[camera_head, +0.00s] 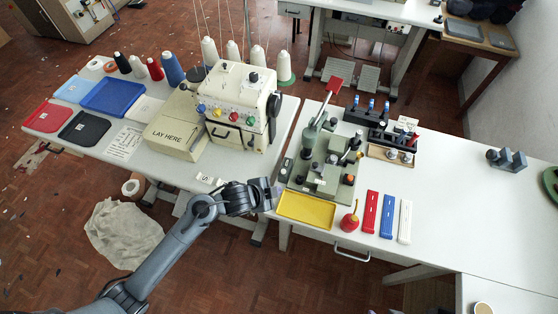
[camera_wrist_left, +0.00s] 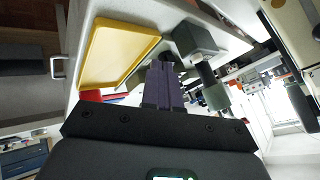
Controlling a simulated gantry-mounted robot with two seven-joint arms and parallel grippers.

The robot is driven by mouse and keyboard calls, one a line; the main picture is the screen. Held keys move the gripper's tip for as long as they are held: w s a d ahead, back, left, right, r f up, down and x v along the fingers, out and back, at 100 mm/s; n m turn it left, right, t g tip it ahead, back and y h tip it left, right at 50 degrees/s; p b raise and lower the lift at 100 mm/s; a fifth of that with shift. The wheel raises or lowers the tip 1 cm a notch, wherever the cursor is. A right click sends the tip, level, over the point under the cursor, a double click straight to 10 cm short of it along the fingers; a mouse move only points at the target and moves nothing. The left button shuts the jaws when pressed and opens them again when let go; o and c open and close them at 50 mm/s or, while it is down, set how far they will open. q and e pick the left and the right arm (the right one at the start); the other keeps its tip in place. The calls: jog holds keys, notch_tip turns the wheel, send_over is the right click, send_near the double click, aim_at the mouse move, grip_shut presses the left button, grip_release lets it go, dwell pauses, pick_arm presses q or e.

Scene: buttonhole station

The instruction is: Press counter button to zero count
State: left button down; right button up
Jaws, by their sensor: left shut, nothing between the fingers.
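My left gripper (camera_head: 277,192) is shut and empty, just left of the yellow tray (camera_head: 306,210) and in front of the grey-green press (camera_head: 325,165). In the left wrist view its dark fingers (camera_wrist_left: 164,82) lie together, beside the yellow tray (camera_wrist_left: 115,55). A small dark box (camera_head: 286,168) at the left side of the press may be the counter; its button is too small to make out. In the left wrist view a grey block (camera_wrist_left: 196,38) and a black knob (camera_wrist_left: 207,72) are right of the fingers. I see no contact with them.
The sewing machine (camera_head: 240,105) and a "LAY HERE" box (camera_head: 175,135) stand on the left table. A red oil can (camera_head: 350,221) and red (camera_head: 371,212), blue (camera_head: 388,215) and white (camera_head: 405,221) strips lie right of the tray. The right table is mostly clear.

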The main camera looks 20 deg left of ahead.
pick_arm(q)
jog(key=w+r+m+h+p, duration=0.2)
jog(key=w+r+m+p, duration=0.1)
jog(key=w+r, duration=0.2)
notch_tip(320, 180, up, 5)
jog(key=m+g+h+p, duration=0.2)
jog(key=m+p, duration=0.1)
send_over(284, 171)
jog(key=shift+s+a+r, duration=0.2)
jog(key=shift+s+a, duration=0.2)
jog(key=shift+a, duration=0.05)
pick_arm(e)
notch_tip(284, 171, up, 8)
jog(key=shift+w, duration=0.2)
pick_arm(q)
jog(key=shift+f, duration=0.2)
notch_tip(284, 171, down, 6)
jog(key=b, duration=0.6)
jog(key=shift+f+b, duration=0.25)
jog(key=shift+b, duration=0.1)
jog(key=shift+f+b, duration=0.55)
jog(key=shift+f, duration=0.45)
pick_arm(e)
notch_tip(284, 171, down, 8)
